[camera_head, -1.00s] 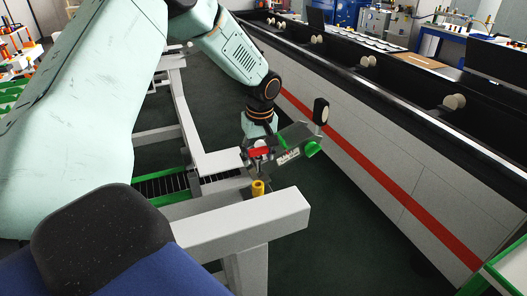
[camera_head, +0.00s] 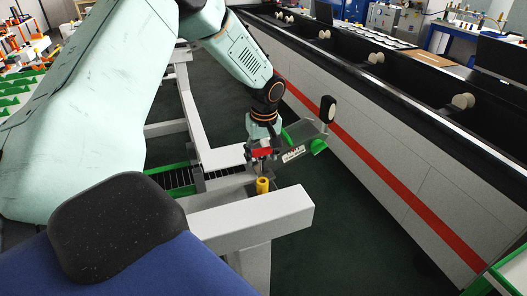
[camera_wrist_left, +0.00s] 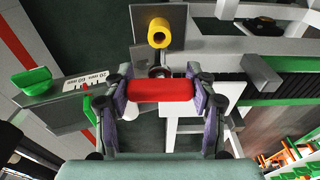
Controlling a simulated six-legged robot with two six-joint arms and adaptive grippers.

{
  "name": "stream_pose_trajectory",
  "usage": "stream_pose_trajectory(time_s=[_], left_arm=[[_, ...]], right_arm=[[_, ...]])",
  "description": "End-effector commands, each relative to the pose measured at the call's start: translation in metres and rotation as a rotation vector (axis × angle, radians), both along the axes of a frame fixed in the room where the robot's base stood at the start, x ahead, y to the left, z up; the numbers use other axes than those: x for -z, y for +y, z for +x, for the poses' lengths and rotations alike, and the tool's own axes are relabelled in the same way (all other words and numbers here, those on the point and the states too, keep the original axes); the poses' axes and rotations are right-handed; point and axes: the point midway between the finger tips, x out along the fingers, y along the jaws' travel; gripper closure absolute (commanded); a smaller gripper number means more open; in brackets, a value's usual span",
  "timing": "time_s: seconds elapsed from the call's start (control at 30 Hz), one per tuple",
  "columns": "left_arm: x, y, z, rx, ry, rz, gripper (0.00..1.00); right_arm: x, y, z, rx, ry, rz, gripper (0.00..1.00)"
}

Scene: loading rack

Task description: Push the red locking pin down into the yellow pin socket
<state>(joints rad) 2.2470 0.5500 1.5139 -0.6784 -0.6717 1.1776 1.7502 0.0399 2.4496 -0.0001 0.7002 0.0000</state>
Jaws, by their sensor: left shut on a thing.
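The red locking pin (camera_wrist_left: 162,90) lies across between the fingers of my left gripper (camera_wrist_left: 162,95), which is shut on it. In the head view the red pin (camera_head: 261,153) shows at the tip of my left gripper (camera_head: 262,154), just above and behind the yellow pin socket (camera_head: 263,186). The pin's lower part is mostly hidden. My right gripper is not in view.
The white rack beam (camera_head: 250,212) ends near the socket. A grey device with a green knob (camera_head: 319,146) is close to the gripper's right. A long panelled counter with a red stripe (camera_head: 375,167) runs along the right. Dark floor lies between.

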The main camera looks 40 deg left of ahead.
Motion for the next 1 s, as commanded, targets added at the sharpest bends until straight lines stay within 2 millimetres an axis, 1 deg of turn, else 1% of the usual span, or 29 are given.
stream_pose_trajectory(time_s=[0.6,1.0], left_arm=[[0.033,-0.001,0.002,0.002,0.001,0.001,0.76],[0.045,-0.001,0.002,0.002,-0.001,0.001,0.76]], right_arm=[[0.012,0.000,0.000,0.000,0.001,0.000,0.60],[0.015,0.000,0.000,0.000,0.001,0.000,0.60]])
